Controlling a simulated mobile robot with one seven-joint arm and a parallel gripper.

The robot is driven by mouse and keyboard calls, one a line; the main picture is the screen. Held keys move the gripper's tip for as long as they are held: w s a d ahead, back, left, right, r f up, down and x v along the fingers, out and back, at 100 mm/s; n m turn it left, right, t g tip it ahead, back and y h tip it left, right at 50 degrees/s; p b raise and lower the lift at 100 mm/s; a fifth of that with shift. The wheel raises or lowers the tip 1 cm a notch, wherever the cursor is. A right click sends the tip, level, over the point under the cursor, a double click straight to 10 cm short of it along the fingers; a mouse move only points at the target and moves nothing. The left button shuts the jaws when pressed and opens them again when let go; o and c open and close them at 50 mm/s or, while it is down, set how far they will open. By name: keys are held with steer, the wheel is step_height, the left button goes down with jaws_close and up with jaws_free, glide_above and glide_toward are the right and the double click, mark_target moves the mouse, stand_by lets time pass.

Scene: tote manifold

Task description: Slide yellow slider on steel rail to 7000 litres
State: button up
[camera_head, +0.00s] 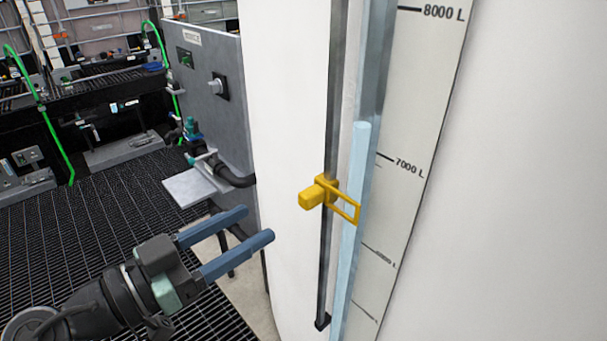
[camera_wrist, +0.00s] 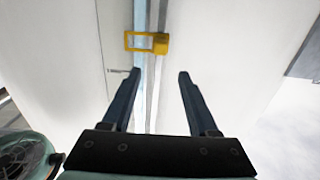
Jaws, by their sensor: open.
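The yellow slider (camera_head: 318,191) sits on the dark steel rail (camera_head: 335,90) on the white tank. Its open rectangular frame reaches right across the pale blue sight tube (camera_head: 352,215), a little below the 7000 L mark (camera_head: 408,166) on the scale. My gripper (camera_head: 260,223) is open and empty, to the left of and below the slider, apart from it. In the wrist view the slider (camera_wrist: 160,43) lies ahead of the fingertips, above and between them in the picture, with the rail running between the fingers.
The white tank wall (camera_head: 285,120) curves close beside my gripper. A grey panel (camera_head: 213,95) with a knob, pipe and small shelf (camera_head: 198,186) stands behind my gripper. Dark grating floor lies to the left. The rail ends in a dark stop (camera_head: 322,321) low down.

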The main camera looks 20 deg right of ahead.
mark_target(302, 197)
steer(key=p+x, duration=0.4)
steer(key=x, duration=0.7)
steer(key=shift+s, duration=0.1)
steer(key=shift+w+d, duration=0.2)
steer(key=shift+d, duration=0.25)
jaws_close()
stand_by(0.6)
